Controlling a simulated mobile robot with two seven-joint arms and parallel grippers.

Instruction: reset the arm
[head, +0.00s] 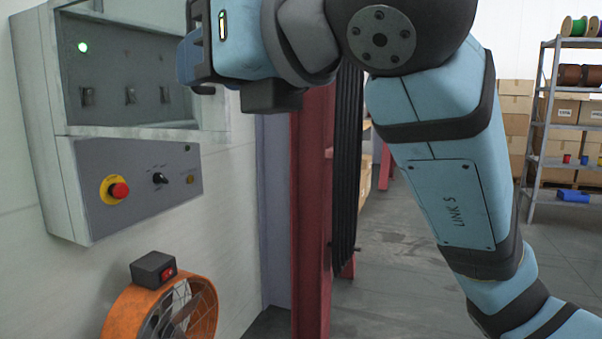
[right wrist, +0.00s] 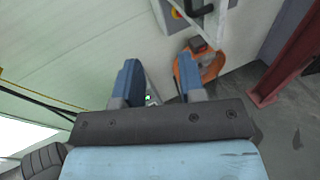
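My right arm (head: 440,160), light blue with dark joints, comes in from the lower right of the head view and bends across the top. Its gripper (head: 190,58) is raised at the upper left, in front of the right part of a grey control cabinet. In the right wrist view the two blue fingers of the right gripper (right wrist: 158,80) stand apart with nothing held between them. My left arm and gripper are not in view.
The cabinet (head: 62,180) on the white wall has a green light (head: 82,47) and a red emergency button (head: 119,190). Below is an orange fan (head: 118,318). A red post (head: 311,210) stands mid-view. Shelving (head: 534,150) and boxes are at the back right, with open floor before them.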

